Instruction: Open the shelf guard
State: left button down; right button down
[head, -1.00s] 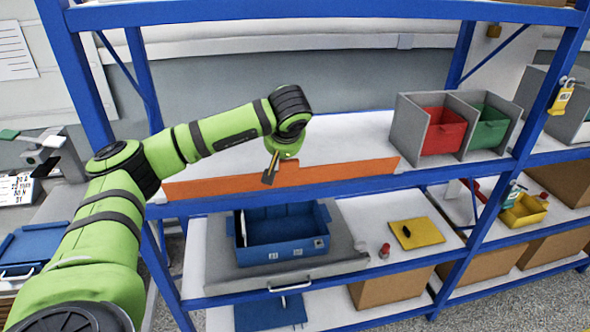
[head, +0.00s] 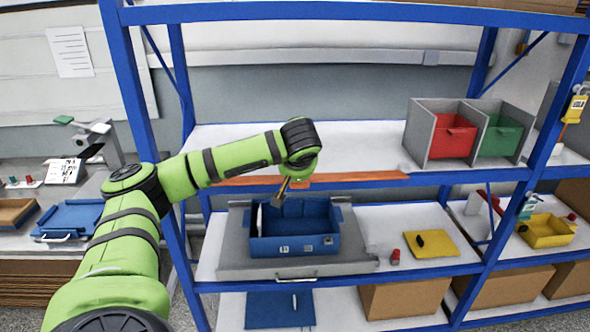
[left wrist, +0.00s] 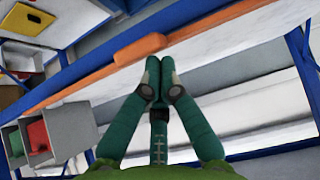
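The shelf guard (head: 360,177) is an orange strip along the front edge of the middle shelf. It appears as a thin band, nearly edge-on. In the left wrist view the guard (left wrist: 88,82) runs diagonally, with a raised orange tab (left wrist: 140,47) on it. My left gripper (head: 280,197) points down in front of the guard, close to the tab. In the left wrist view its fingertips (left wrist: 154,62) are together with nothing seen between them. Whether they touch the guard I cannot tell. My right gripper is not in view.
A grey divider (head: 420,140) with red (head: 452,140) and green bins stands on the middle shelf's right. A blue crate (head: 295,245) is on the shelf below, under my gripper, beside a yellow plate (head: 437,246). Blue uprights (head: 135,100) frame the shelf.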

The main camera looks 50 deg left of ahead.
pick_arm(q)
jog(key=shift+s+d+f, duration=0.25)
jog(key=shift+f, duration=0.35)
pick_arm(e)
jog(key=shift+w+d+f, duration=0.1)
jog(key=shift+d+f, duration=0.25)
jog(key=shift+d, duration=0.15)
pick_arm(q)
jog(key=shift+f+b, duration=0.1)
jog(key=shift+b, duration=0.2)
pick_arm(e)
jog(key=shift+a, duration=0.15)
